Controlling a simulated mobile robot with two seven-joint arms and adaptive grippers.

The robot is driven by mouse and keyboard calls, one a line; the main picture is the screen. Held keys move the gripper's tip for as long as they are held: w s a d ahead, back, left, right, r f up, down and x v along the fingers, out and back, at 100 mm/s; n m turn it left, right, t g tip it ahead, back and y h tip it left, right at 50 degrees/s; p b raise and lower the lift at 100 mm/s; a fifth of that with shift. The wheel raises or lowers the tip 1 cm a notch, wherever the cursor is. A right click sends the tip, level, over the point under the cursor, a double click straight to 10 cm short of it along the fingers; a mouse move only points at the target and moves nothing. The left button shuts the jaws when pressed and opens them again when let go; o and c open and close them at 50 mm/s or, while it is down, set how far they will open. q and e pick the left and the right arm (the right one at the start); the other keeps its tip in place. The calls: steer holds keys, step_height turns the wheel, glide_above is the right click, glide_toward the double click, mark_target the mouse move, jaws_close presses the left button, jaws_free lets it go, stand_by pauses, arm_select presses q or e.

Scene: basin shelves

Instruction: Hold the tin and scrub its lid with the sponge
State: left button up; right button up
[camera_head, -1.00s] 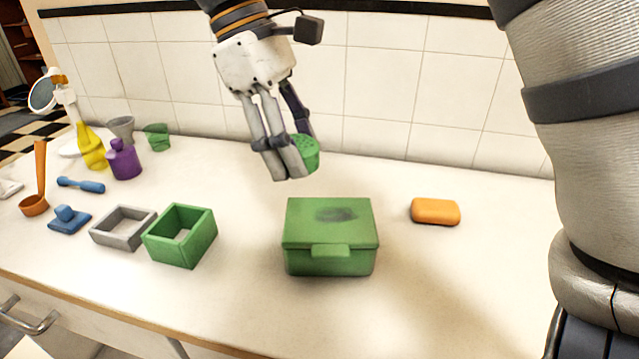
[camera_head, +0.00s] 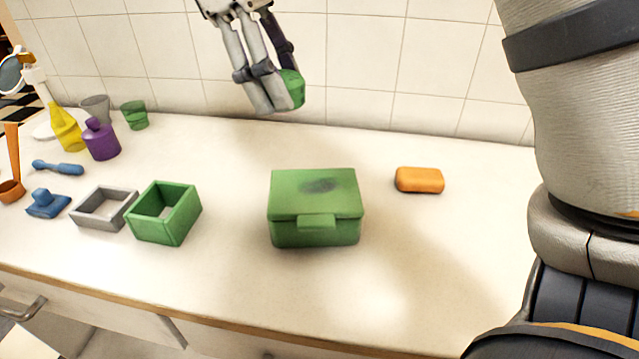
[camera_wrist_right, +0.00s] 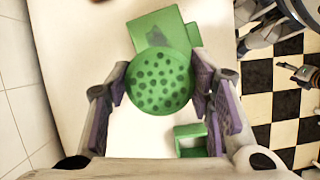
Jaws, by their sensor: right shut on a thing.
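The green tin (camera_head: 315,231) stands shut on the counter, a dark smudge on its lid. It also shows in the wrist view (camera_wrist_right: 168,23). My right gripper (camera_head: 278,100) is raised near the tiled wall, behind and above the tin. It is shut on a green round thing with dark dots on its face (camera_wrist_right: 158,82), which also shows in the head view (camera_head: 293,88). It is clear of the tin. An orange rounded block (camera_head: 419,180), which looks like a sponge, lies right of the tin, untouched. I see no left gripper.
Left of the tin are a green open box (camera_head: 165,231) and a grey open frame (camera_head: 103,224). Counter in front of the tin is clear.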

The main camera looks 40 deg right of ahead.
steer(key=w+d+r, duration=0.2)
steer(key=d+r, duration=0.1)
steer(key=d, duration=0.1)
steer(key=shift+w+d+b, duration=0.35)
steer(key=shift+b, duration=0.1)
stand_by(0.5)
